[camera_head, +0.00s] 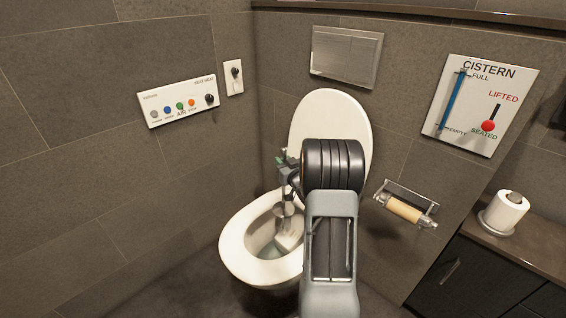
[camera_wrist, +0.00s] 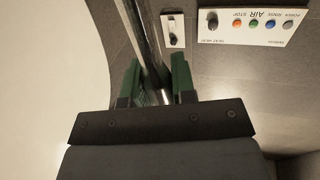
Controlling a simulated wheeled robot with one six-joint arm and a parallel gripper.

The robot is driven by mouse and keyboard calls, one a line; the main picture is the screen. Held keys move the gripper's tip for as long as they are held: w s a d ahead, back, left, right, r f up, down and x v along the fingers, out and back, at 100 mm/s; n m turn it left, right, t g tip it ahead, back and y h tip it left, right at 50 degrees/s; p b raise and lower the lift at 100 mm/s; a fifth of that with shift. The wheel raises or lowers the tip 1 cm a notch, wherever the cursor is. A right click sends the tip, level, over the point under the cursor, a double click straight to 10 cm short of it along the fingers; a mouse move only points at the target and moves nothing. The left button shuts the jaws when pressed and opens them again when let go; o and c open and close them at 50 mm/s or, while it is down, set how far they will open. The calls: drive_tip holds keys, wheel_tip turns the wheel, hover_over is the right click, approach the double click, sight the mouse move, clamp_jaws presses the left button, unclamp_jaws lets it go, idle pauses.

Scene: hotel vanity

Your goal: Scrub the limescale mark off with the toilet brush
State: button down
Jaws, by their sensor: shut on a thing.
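My gripper (camera_head: 284,166) is above the back of the toilet bowl (camera_head: 232,250), partly hidden by my own arm. It is shut on the metal handle of the toilet brush (camera_head: 289,236). The brush's pale head points down inside the bowl; I cannot tell whether it touches the bowl wall. In the wrist view my green fingers (camera_wrist: 156,84) stand either side of the dark, shiny brush handle (camera_wrist: 143,38). The raised lid (camera_head: 330,112) leans back against the wall. I cannot make out the limescale mark.
A button panel (camera_head: 180,100) and a small switch plate (camera_head: 234,77) are on the left wall. A flush plate (camera_head: 345,57) and a cistern sign (camera_head: 478,105) are behind. A paper holder (camera_head: 407,207) and a counter with a roll (camera_head: 505,213) are at right.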

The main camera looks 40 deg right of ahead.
drive_tip(key=shift+f+b, duration=0.5)
drive_tip(key=shift+f, duration=0.05)
idle(0.4)
